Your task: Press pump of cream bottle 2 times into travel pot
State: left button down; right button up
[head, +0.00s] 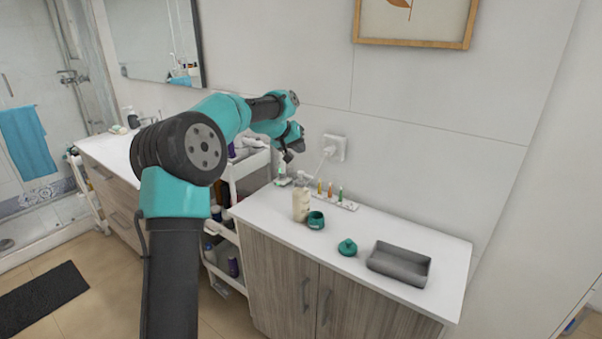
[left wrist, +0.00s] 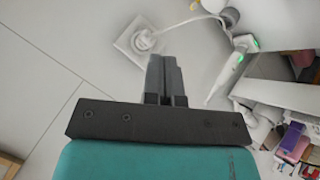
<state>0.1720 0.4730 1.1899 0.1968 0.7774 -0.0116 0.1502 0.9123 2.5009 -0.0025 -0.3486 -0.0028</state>
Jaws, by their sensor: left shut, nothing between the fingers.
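The cream bottle (head: 301,206) stands upright on the white counter, its pale pump head at its top. The green travel pot (head: 316,221) stands open just right of the bottle, close beside it. A green lid (head: 347,247) lies apart, further right. My left gripper (head: 288,158) is above and a little left of the bottle, near the wall, clear of the pump. In the left wrist view its fingers (left wrist: 165,78) are shut together with nothing between them. I cannot clearly make out the bottle or pot in that view. My right gripper is not seen.
A grey tray (head: 398,264) sits at the counter's right. Small coloured bottles (head: 330,190) stand in a row behind the pot. A wall socket (head: 334,147) with a plugged-in cord is behind. A white cart (head: 245,165) stands left of the counter. The counter's front strip is free.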

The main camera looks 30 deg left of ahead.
aim_at(300, 171)
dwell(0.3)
pick_arm(q)
notch_tip(300, 171, up, 4)
jog(key=shift+f, duration=0.1)
jog(key=shift+f, duration=0.1)
dwell(0.4)
jog(key=shift+f, duration=4.3)
jog(key=shift+f, duration=0.15)
jog(key=shift+f, duration=0.25)
